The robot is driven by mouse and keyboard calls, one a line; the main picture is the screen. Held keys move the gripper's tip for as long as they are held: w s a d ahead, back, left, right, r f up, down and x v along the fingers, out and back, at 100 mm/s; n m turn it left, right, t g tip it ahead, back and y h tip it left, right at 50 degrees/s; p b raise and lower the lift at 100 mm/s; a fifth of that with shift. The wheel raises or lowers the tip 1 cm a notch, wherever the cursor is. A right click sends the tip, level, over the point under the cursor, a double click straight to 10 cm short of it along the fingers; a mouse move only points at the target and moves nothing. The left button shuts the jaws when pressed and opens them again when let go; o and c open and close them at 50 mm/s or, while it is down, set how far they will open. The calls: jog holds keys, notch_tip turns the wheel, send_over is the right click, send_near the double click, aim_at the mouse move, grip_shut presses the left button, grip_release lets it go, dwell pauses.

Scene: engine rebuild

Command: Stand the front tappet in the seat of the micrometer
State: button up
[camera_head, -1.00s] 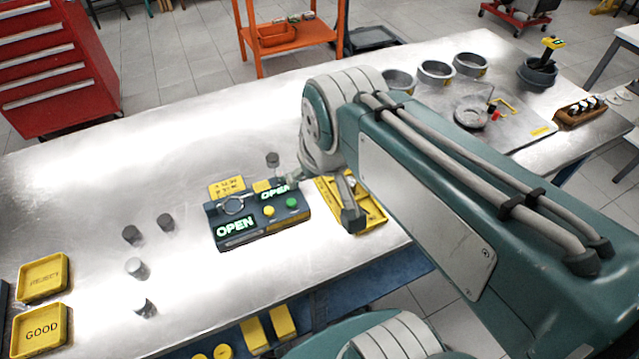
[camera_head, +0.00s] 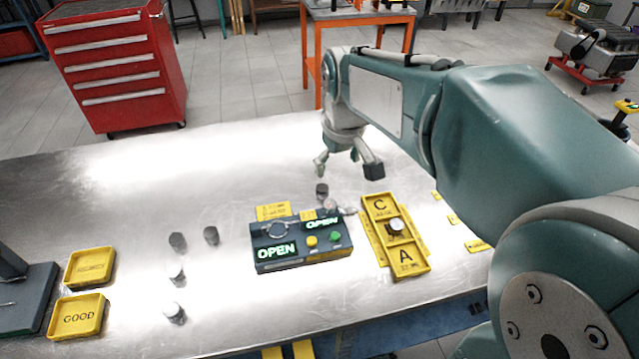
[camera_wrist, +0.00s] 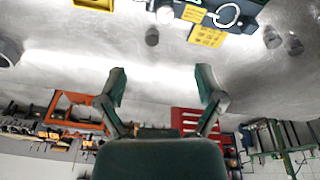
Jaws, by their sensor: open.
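The micrometer (camera_head: 300,250) is a dark box with green OPEN displays and a ring-shaped seat (camera_head: 280,230); the ring looks empty. It also shows at the top of the wrist view (camera_wrist: 225,16). Several grey cylindrical tappets stand left of it. The one nearest the front table edge (camera_head: 174,313) has a bright top; another (camera_head: 177,272) stands behind it. Two darker ones (camera_head: 178,242) (camera_head: 211,236) stand farther back. A single tappet (camera_head: 321,190) stands behind the micrometer. My gripper (camera_head: 347,168) is open and empty, above the table behind the micrometer.
A yellow tray marked C and A (camera_head: 410,262), right of the micrometer, holds a bright-topped round piece (camera_head: 397,225). Yellow GOOD (camera_head: 77,318) and second (camera_head: 90,267) trays lie at left. A red cabinet (camera_head: 115,70) stands beyond the table. The table's back left is clear.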

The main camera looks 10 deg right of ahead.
jog(key=n+g, duration=0.2)
send_near(322, 187)
jog(key=f, duration=0.5)
jog(key=shift+a+f, duration=0.1)
jog(key=shift+a, duration=0.2)
jog(key=f, duration=0.5)
jog(key=shift+d+f, duration=0.15)
jog(key=shift+d, duration=0.1)
grip_shut()
